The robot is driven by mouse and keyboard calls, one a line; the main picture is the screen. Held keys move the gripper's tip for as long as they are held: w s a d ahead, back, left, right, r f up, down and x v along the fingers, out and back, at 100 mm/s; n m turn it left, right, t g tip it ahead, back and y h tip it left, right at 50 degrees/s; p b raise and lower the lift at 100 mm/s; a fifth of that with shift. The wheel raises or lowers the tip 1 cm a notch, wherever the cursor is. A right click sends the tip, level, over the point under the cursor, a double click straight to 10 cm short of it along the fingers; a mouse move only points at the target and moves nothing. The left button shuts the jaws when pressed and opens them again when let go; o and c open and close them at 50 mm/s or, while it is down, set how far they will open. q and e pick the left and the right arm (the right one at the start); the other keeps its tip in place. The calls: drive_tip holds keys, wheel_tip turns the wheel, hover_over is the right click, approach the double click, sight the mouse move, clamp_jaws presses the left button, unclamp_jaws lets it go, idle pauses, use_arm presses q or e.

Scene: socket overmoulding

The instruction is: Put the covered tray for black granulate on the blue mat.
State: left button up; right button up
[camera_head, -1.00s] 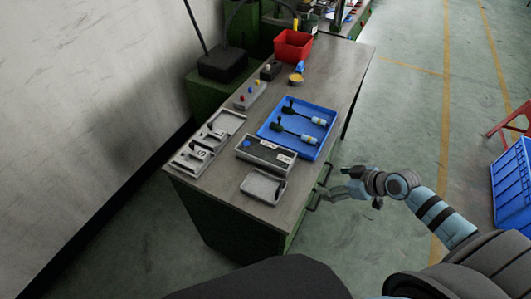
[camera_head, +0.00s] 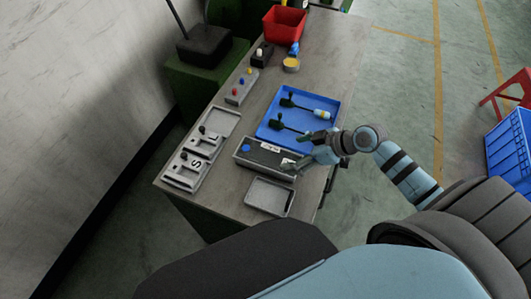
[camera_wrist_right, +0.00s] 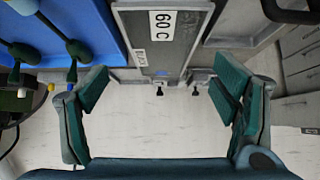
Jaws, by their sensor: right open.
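I cannot tell for certain which item is the covered tray for black granulate. On the left of the bench are low grey trays with letter-marked pieces (camera_head: 189,168) and small dark knobs. No flat blue mat shows clearly; the blue surface I see is a rimmed blue tray (camera_head: 330,101). In the right wrist view the open fingers (camera_wrist_right: 160,95) frame the space below the box's "60 C" label (camera_wrist_right: 163,26). My left gripper is out of view.
The blue tray holds two dark-handled tools (camera_head: 290,125). An empty grey tray (camera_head: 268,196) lies at the bench's near end. A button strip (camera_head: 241,87), a yellow-topped dish (camera_head: 291,64) and a red bin (camera_head: 284,22) stand farther back. Bare bench shows between them.

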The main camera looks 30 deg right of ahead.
sight(270, 156)
drive_tip(key=x, duration=0.4)
drive_tip(key=shift+s+a+f, duration=0.15)
drive_tip(key=shift+a+f, duration=0.1)
drive_tip(key=shift+a, duration=0.3)
drive_tip(key=w+f, duration=0.1)
drive_tip(key=w+a+f, duration=0.2)
drive_tip(key=w, duration=0.1)
drive_tip(key=shift+a+b, duration=0.25)
drive_tip(key=shift+b, duration=0.05)
drive_tip(key=shift+w+a+f, duration=0.15)
drive_tip(key=shift+f, duration=0.1)
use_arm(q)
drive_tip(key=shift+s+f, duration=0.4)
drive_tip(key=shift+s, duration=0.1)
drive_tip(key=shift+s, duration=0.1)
use_arm(e)
drive_tip(key=shift+r, duration=0.1)
drive_tip(key=c, duration=1.6)
